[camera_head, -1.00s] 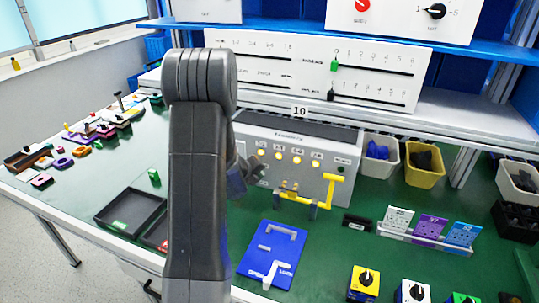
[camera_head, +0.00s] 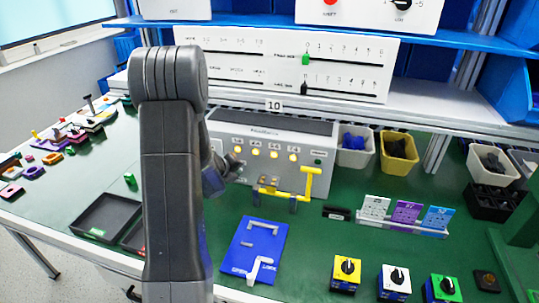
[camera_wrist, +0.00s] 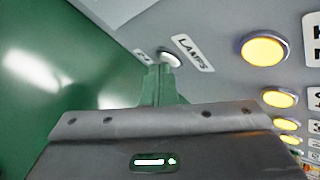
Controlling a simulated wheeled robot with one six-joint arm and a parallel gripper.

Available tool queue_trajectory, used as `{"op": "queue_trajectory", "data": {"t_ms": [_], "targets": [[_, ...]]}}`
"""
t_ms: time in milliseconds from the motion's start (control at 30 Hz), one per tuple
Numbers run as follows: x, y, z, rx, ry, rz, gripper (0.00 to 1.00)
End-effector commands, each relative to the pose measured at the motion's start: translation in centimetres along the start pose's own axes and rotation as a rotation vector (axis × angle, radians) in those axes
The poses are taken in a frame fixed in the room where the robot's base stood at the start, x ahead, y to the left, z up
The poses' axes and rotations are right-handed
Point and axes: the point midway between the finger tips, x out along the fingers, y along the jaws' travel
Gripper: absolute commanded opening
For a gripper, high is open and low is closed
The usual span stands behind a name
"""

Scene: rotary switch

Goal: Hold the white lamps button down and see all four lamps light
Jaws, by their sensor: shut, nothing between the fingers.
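The grey lamp panel (camera_head: 222,132) stands at the back of the green table. Its four round lamps show bright yellow in the head view, the leftmost lamp (camera_head: 240,149) and the rightmost lamp (camera_head: 294,157) among them. The wrist view shows a large yellow lamp (camera_wrist: 265,51) with others beyond it. The white lamps button (camera_wrist: 171,59) sits beside the "LAMPS" label (camera_wrist: 194,53). My gripper (camera_wrist: 161,72) is shut and empty, its tips at the button's edge; contact and button depth cannot be told. In the head view my arm partly hides the panel's left end.
A yellow handle (camera_head: 308,185) stands before the panel. A blue board (camera_head: 250,251), a card rack (camera_head: 405,229) and several switch boxes, one yellow (camera_head: 345,274), lie in front. A black tray (camera_head: 105,214) is left of my arm. Shelves hang above.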

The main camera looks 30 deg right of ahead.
Motion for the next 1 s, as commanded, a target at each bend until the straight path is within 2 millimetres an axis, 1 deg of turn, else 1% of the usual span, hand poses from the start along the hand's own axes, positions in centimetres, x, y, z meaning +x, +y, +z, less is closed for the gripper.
{"op": "queue_trajectory", "data": {"t_ms": [667,1000], "targets": [[-0.1,0.1,-0.1,0.000,-0.001,-0.001,0.00],[-1.1,0.9,-0.8,0.000,-0.001,-0.001,0.00]]}}
